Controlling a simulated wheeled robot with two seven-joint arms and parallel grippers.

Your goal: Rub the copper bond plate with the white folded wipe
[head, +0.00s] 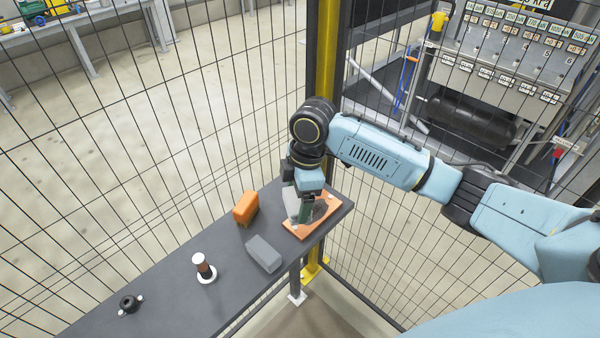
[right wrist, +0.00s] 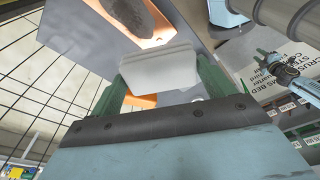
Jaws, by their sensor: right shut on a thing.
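The copper bond plate (head: 329,207) lies flat near the far right end of the dark bench, with pale round spots near its corners and a dark grey patch on top. My right gripper (head: 304,218) points down over the plate and covers part of it. In the right wrist view its green fingers are shut on the white folded wipe (right wrist: 158,70). The copper plate (right wrist: 140,101) shows behind the wipe, with the dark patch (right wrist: 129,16) beyond. Whether the wipe touches the plate I cannot tell. My left gripper is not in view.
On the dark bench (head: 175,290) stand an orange block (head: 245,208), a grey block (head: 264,254), a white-and-brown upright piece (head: 204,268) and a black knob-like part (head: 129,304). Wire mesh fencing and a yellow post (head: 325,70) rise close behind the bench.

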